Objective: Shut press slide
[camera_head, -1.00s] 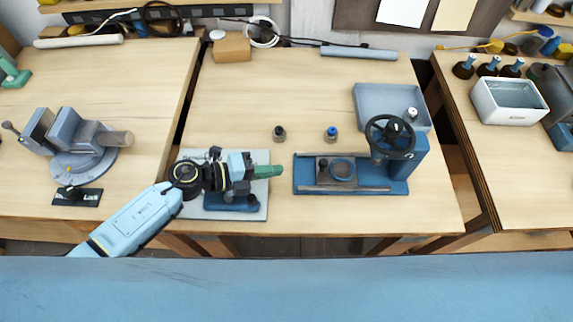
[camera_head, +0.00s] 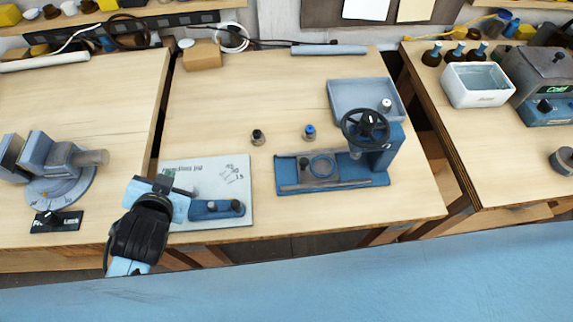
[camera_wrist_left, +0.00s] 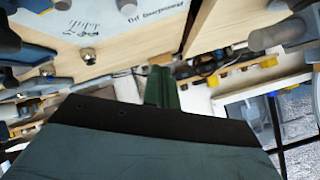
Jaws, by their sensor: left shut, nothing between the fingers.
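The press (camera_head: 383,155) is blue with a black handwheel (camera_head: 366,128) and stands on the middle table. My left gripper (camera_head: 168,174) is over the left edge of the white mat, well left of the press, and is shut and empty. Its dark green fingers (camera_wrist_left: 160,87) show together in the left wrist view. The press is not clearly seen there. My right gripper is not in view.
A blue fixture (camera_head: 217,209) sits on the printed mat (camera_head: 238,180). Two small parts, one dark (camera_head: 257,137) and one blue-topped (camera_head: 309,132), stand behind the press base. A grey tray (camera_head: 350,93) is behind the press. A vise (camera_head: 60,165) stands on the left table.

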